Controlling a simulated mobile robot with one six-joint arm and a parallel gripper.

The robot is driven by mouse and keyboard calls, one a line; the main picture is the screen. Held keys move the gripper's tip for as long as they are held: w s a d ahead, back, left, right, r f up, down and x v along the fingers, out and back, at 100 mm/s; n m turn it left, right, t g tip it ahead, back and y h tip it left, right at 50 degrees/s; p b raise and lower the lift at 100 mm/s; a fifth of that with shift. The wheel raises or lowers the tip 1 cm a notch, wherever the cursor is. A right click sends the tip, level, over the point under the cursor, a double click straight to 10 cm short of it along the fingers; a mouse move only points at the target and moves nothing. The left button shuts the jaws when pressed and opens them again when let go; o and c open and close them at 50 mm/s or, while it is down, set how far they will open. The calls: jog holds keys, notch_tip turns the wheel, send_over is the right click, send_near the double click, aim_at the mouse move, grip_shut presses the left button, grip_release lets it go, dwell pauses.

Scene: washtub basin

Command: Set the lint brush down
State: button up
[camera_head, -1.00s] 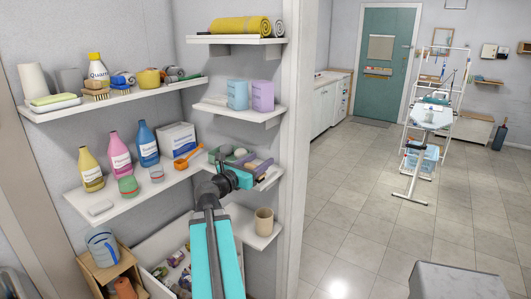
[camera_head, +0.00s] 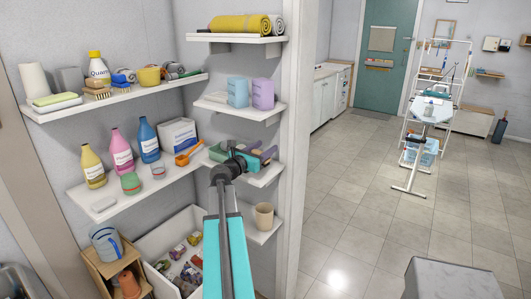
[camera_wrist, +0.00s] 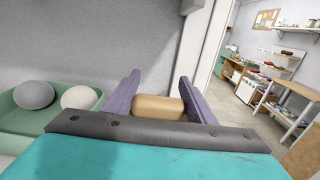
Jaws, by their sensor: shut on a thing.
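My gripper (camera_wrist: 158,100) has its two purple fingers on either side of a tan, rounded piece, which I take to be the lint brush (camera_wrist: 158,109). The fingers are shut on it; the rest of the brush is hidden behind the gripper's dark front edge. In the head view my gripper (camera_head: 261,154) is at the middle-right wall shelf (camera_head: 266,177), pointing right. The brush cannot be made out there. Whether it touches the shelf cannot be told.
A green tray (camera_wrist: 14,126) with a grey ball (camera_wrist: 34,95) and a cream ball (camera_wrist: 80,97) is left of the gripper. A shelf with two cups, blue (camera_head: 238,92) and purple (camera_head: 262,94), is above. A beige cup (camera_head: 264,216) stands below. Bottles crowd the left shelf.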

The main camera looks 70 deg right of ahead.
jog(key=shift+w+d+f, duration=0.1)
jog(key=shift+w+d, duration=0.05)
jog(key=shift+d, duration=0.8)
jog(key=shift+d, duration=0.1)
jog(key=shift+w+d+p, duration=0.1)
jog(key=shift+d+p, duration=0.25)
jog(key=shift+d, duration=0.1)
jog(key=shift+a+f+p, duration=0.1)
jog(key=shift+f+p, duration=0.4)
jog(key=shift+f, duration=1.25)
jog(key=shift+f, duration=0.15)
jog(key=o, duration=1.1)
